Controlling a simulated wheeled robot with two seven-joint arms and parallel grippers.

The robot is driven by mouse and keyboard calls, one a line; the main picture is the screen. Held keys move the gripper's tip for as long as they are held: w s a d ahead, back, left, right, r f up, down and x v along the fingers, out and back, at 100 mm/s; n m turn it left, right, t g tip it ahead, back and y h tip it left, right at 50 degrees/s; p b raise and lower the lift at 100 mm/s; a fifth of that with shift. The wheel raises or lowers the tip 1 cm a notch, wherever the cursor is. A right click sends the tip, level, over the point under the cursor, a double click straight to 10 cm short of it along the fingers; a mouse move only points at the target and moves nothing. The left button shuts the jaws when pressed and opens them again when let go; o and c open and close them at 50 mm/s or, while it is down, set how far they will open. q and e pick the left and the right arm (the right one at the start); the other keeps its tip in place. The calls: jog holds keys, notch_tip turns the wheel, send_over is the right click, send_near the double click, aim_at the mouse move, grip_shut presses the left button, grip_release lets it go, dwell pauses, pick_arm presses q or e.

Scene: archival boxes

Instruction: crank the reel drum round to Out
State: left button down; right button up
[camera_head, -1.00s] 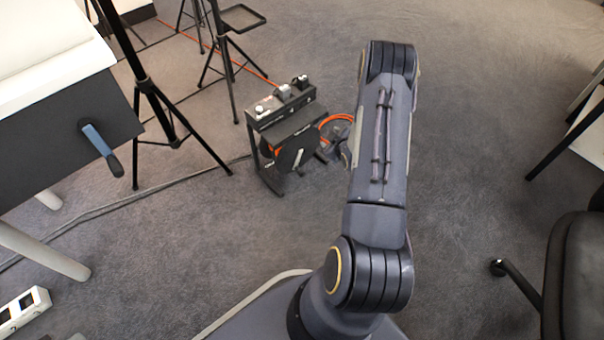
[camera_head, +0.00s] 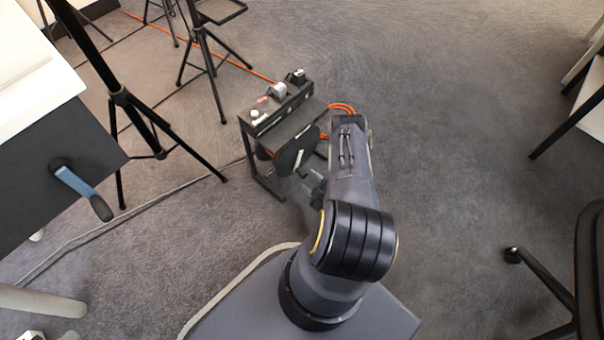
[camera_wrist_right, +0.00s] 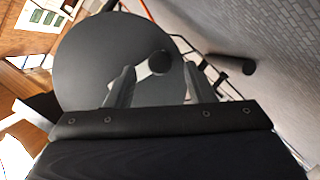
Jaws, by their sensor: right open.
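The reel drum (camera_head: 288,160) is a dark disc in a black stand on the floor, near the middle of the head view. In the right wrist view the drum's round face (camera_wrist_right: 90,55) fills the upper left. A pale crank arm with a dark round knob (camera_wrist_right: 160,62) shows against it. My right gripper (camera_head: 313,186) is close in front of the drum, partly hidden by my forearm. In the wrist view its fingers (camera_wrist_right: 158,77) are open, with the knob seen between them; I cannot tell whether they reach around it. Any Out mark is unreadable. My left gripper is not in view.
Small devices (camera_head: 278,92) sit on top of the stand. Tripod legs (camera_head: 150,125) stand left of it. An orange cable (camera_head: 342,108) lies behind. A desk with a blue-armed crank (camera_head: 76,180) is at left, a black chair (camera_head: 590,270) at right. Carpet between is clear.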

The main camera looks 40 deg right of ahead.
aim_at(305, 176)
jog(key=shift+b+x, duration=0.7)
jog(key=shift+x, duration=1.65)
jog(key=shift+s, duration=0.1)
jog(key=shift+c, duration=0.5)
grip_shut()
